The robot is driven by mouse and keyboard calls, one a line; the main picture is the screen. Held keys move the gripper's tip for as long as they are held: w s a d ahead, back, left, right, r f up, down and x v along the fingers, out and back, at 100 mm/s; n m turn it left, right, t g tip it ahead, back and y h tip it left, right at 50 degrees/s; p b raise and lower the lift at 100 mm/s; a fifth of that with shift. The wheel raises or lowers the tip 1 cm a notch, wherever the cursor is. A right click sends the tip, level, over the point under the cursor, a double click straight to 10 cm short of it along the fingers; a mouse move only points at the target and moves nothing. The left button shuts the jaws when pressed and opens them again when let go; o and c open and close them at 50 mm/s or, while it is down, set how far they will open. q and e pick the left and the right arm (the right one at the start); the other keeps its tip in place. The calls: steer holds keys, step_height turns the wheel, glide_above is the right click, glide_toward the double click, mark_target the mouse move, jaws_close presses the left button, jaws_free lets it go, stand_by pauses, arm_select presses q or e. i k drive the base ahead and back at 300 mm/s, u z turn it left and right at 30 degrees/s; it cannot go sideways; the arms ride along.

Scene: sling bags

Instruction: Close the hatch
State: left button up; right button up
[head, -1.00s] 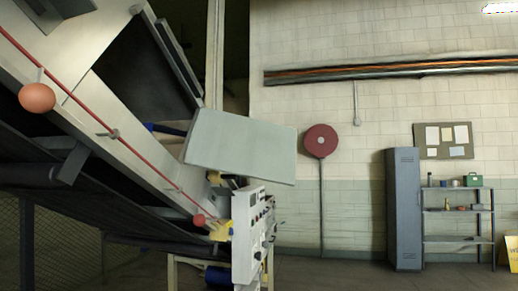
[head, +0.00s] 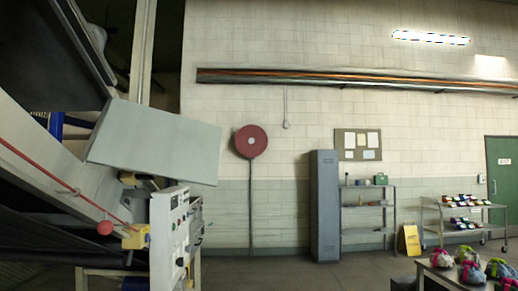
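A flat grey-green panel (head: 155,142), which looks like the hatch, stands out from the upper side of the inclined machine at the left of the head view. It is tilted, with its right end lower, and a dark opening (head: 50,60) shows behind it to the upper left. I cannot tell how it is hinged. Neither of my grippers shows in the view, and nothing is seen touching the panel.
A white control box (head: 170,240) stands below the panel, beside a red pull cord with a red ball (head: 105,228). A grey locker (head: 325,205), shelves and a cart (head: 465,218) line the back wall. Bags lie on a table (head: 428,278) at lower right. Floor between is open.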

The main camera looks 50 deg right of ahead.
mark_target(131, 137)
steer(key=z, duration=1.5)
steer(key=i, duration=3.7)
steer(key=u, duration=3)
